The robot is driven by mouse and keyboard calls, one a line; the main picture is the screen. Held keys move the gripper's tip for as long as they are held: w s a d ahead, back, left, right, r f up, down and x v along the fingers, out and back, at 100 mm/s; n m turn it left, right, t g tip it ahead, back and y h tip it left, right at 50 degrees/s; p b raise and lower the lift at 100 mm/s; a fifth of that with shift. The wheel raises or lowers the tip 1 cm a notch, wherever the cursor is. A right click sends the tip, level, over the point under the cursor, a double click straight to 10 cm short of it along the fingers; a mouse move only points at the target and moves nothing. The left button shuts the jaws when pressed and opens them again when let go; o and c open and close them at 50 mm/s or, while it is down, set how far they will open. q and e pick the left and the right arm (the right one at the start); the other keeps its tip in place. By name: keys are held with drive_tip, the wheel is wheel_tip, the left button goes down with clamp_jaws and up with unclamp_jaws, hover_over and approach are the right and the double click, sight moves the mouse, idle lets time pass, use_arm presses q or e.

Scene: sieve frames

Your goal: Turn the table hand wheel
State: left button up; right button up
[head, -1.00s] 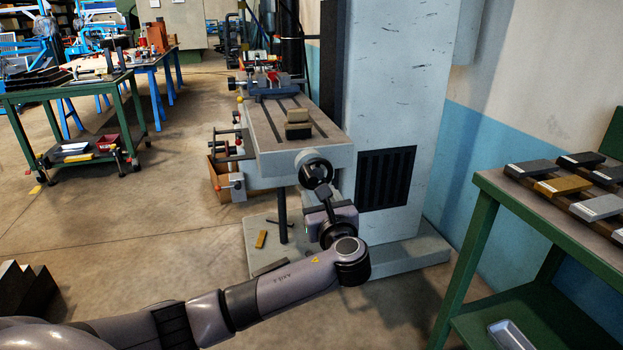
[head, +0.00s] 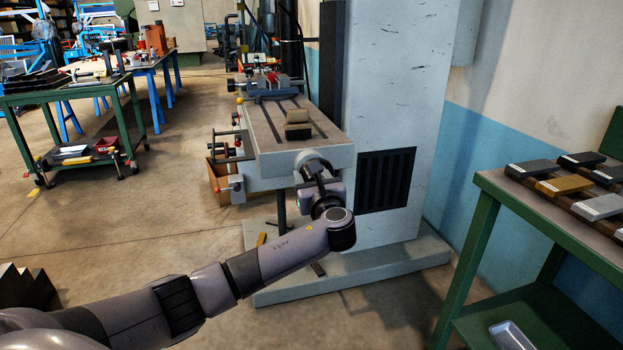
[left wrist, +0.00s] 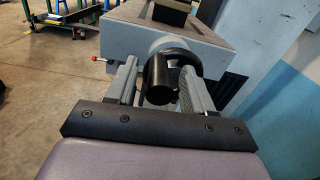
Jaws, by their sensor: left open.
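The table hand wheel (head: 312,162) is a dark round wheel on the near end of the grey machine table (head: 300,150). In the left wrist view the wheel (left wrist: 186,56) shows as a black ring with a thick black handle (left wrist: 157,80) pointing toward the camera. My left gripper (head: 315,174) is at the wheel, and its hand hides the wheel's lower part in the head view. In the left wrist view my left gripper (left wrist: 160,84) is open, with one finger on each side of the handle. I cannot tell whether a finger touches it. My right gripper is not in view.
Two stacked blocks (head: 297,125) and a vise (head: 262,80) sit on the machine table. The machine's grey column (head: 395,70) stands close on the right. A green bench (head: 490,185) with metal blocks is at the right.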

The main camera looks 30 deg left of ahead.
use_arm(q)
clamp_jaws()
drive_tip(key=shift+f, duration=0.1)
